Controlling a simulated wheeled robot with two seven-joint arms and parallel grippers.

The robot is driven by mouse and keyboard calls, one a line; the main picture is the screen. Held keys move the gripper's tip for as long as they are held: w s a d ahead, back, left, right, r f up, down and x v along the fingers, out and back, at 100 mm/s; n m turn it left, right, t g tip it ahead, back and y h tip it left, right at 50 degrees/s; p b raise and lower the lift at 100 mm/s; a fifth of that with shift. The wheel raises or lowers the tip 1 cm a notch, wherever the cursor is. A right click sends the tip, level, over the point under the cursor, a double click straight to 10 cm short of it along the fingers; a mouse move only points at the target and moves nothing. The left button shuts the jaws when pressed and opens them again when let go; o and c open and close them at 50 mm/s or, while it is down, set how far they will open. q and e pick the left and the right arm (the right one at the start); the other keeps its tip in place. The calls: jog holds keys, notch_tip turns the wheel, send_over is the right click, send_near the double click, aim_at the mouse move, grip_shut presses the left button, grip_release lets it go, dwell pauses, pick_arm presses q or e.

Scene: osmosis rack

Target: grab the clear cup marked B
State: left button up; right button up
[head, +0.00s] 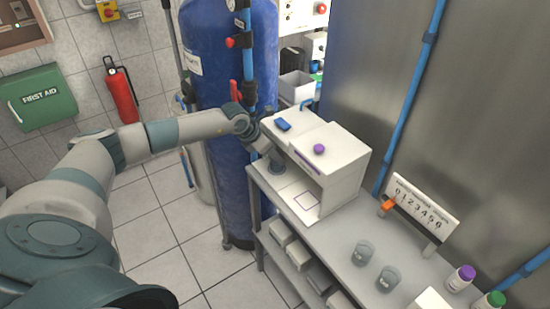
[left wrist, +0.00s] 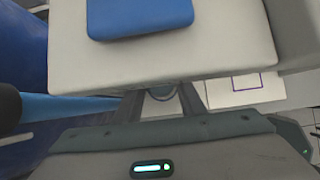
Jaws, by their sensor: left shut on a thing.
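Two clear cups stand upright on the grey bench, one (head: 362,253) farther back and one (head: 388,279) nearer the front right. Each has a dark mark that is too small to read, so I cannot tell which is B. My left gripper (head: 276,162) is at the open left part of the white box, well away from these cups. In the left wrist view its fingers (left wrist: 170,100) are shut on a small round-rimmed thing (left wrist: 162,94), mostly hidden below the box's top; I cannot tell what it is. My right gripper is out of view.
The white box (head: 345,150) has a purple knob (head: 319,149), a blue pad (head: 283,125) and a purple square outline (head: 306,201). A numbered rack (head: 423,208) with an orange slider stands behind the cups. Purple-capped (head: 461,278) and green-capped (head: 489,304) bottles stand at the right.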

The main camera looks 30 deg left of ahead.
pick_arm(q)
jog(key=shift+r, duration=0.1)
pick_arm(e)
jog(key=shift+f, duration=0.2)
